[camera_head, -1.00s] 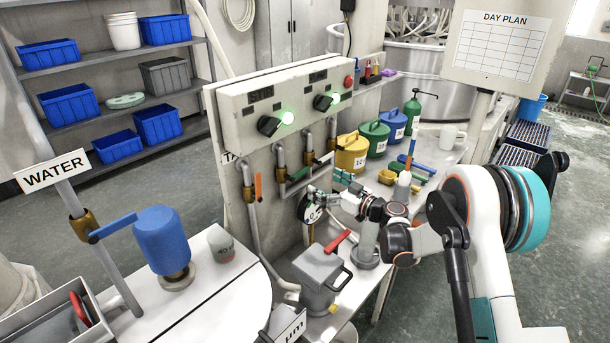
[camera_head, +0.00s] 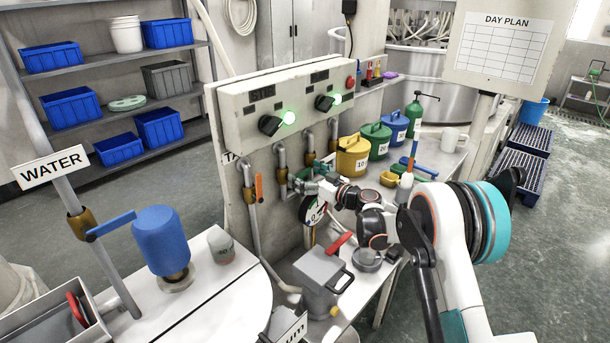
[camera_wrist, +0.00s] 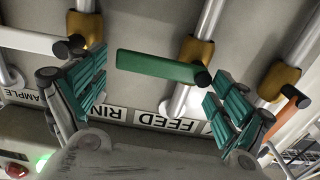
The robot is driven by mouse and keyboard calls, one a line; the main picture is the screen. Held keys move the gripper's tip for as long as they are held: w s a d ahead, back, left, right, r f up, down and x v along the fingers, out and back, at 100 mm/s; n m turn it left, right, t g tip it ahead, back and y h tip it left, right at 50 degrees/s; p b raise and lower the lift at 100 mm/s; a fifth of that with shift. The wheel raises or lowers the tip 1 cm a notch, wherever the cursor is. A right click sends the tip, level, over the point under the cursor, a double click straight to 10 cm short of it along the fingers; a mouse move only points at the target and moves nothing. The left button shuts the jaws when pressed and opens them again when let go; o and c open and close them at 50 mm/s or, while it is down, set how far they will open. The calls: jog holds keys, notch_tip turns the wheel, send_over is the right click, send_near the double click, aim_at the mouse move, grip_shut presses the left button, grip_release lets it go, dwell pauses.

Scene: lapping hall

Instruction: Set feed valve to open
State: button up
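The green lever (camera_wrist: 157,67) sits on a brass valve (camera_wrist: 196,52) on the middle pipe in the wrist view, crosswise to the pipe. A FEED label (camera_wrist: 185,125), seen upside down, is on the panel close to that pipe. My gripper (camera_wrist: 155,85) is open and empty, one finger pad on each side of the lever's length. The left pad is near the lever's free end; contact cannot be told. In the head view my gripper (camera_head: 300,184) is at the pipes under the control box and largely hides the green lever.
An orange lever (camera_wrist: 293,95) on the neighbouring pipe is close to my right finger; it also shows in the head view (camera_head: 258,187). A round gauge (camera_head: 313,210) is just below my gripper. A grey can with a red handle (camera_head: 322,270) stands below. The control box (camera_head: 290,105) overhangs.

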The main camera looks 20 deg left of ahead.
jog(key=c, duration=1)
jog(key=shift+r, duration=0.1)
jog(key=shift+s+a+r+n+b, duration=0.3)
jog(key=shift+s+r+n, duration=0.3)
jog(key=shift+n, duration=1.95)
jog(key=shift+s+a+r+n+b, duration=0.25)
jog(key=shift+s+r+n+b, duration=0.35)
jog(key=shift+n, duration=1.9)
jog(key=shift+s+a+r+n+b, duration=0.15)
jog(key=shift+s+a+r+n, duration=0.45)
jog(key=shift+n, duration=1.95)
jog(key=shift+s+d+f, duration=0.2)
jog(key=shift+s+d, duration=0.1)
jog(key=shift+d, duration=0.05)
